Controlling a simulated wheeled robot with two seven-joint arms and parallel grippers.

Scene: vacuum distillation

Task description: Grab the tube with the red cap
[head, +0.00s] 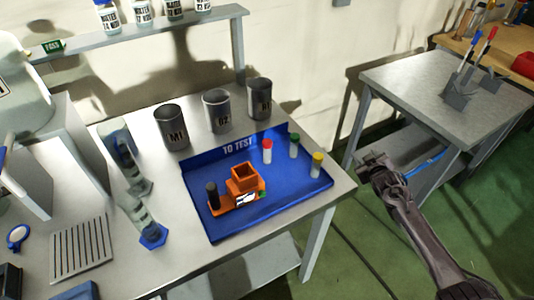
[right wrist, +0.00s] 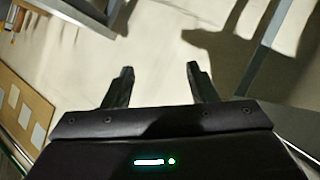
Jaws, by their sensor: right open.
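The tube with the red cap (head: 267,151) stands upright near the back of the blue "TO TEST" tray (head: 225,226) on the workbench. A tube with a green cap (head: 294,146) and one with a yellow cap (head: 316,164) stand to its right in the same tray. My right gripper (head: 371,160) is off the right edge of the bench, apart from the tubes. In the right wrist view its two fingers (right wrist: 160,82) are spread with nothing between them. My left gripper is not in view.
An orange device (head: 243,176) with a black-topped post sits in the tray. Metal beakers (head: 217,112) stand behind the tray, glass cylinders (head: 146,227) to its left. A second grey table (head: 415,75) stands at the right. Floor between the tables is clear.

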